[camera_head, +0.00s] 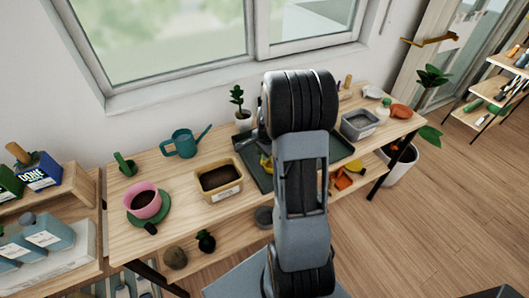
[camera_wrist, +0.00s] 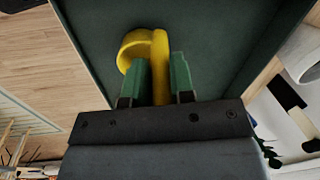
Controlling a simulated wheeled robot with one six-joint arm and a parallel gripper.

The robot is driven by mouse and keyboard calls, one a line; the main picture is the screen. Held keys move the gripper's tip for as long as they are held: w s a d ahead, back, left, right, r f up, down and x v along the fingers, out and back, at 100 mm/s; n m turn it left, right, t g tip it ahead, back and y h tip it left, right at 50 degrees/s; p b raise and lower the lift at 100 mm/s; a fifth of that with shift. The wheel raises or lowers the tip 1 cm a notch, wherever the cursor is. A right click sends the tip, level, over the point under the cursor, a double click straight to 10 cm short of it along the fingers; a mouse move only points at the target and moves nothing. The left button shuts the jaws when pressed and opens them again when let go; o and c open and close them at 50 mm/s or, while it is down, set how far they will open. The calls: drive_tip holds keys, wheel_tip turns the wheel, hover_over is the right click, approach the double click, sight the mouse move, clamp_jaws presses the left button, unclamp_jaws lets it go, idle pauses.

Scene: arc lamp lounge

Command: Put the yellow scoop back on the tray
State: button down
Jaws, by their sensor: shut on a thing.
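The yellow scoop (camera_wrist: 135,46) is between the two green fingers of my gripper (camera_wrist: 160,72), which is shut on its handle in the wrist view. The round scoop end points away from my gripper. Behind it is the dark green tray (camera_wrist: 215,35), and I cannot tell whether the scoop touches the tray floor. In the head view the tray (camera_head: 257,181) lies on the wooden bench, and a bit of the yellow scoop (camera_head: 266,162) shows over it beside my arm. My arm hides the tray's middle and most of my gripper there.
On the bench left of the tray stand a soil box (camera_head: 220,197), a teal watering can (camera_head: 182,143) and a pink pot (camera_head: 144,201). A small potted plant (camera_head: 242,115) stands behind the tray. A grey bin (camera_head: 360,124) is right of it.

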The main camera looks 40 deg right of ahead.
drive_tip(key=shift+f, duration=0.15)
drive_tip(key=c, duration=1)
unclamp_jaws()
wheel_tip(320, 180, up, 12)
drive_tip(key=s+f, duration=0.1)
drive_tip(key=s, duration=0.1)
drive_tip(key=s+a+r+n, duration=0.2)
drive_tip(key=s+a+n, duration=0.2)
drive_tip(key=a+n, duration=0.2)
drive_tip(key=s+a+r+n+t, duration=0.1)
drive_tip(key=s+a+n, duration=0.3)
drive_tip(key=a+n, duration=0.1)
drive_tip(key=s+a+r+n+t, duration=0.1)
drive_tip(key=s+a+r+n, duration=0.1)
drive_tip(key=s+a+n, duration=0.2)
drive_tip(key=shift+a+r+n, duration=0.2)
drive_tip(key=shift+a+n, duration=0.45)
drive_tip(key=shift+a, duration=0.25)
drive_tip(key=shift+a+r+n, duration=0.15)
drive_tip(key=shift+a+n, duration=0.5)
drive_tip(key=shift+a, duration=0.25)
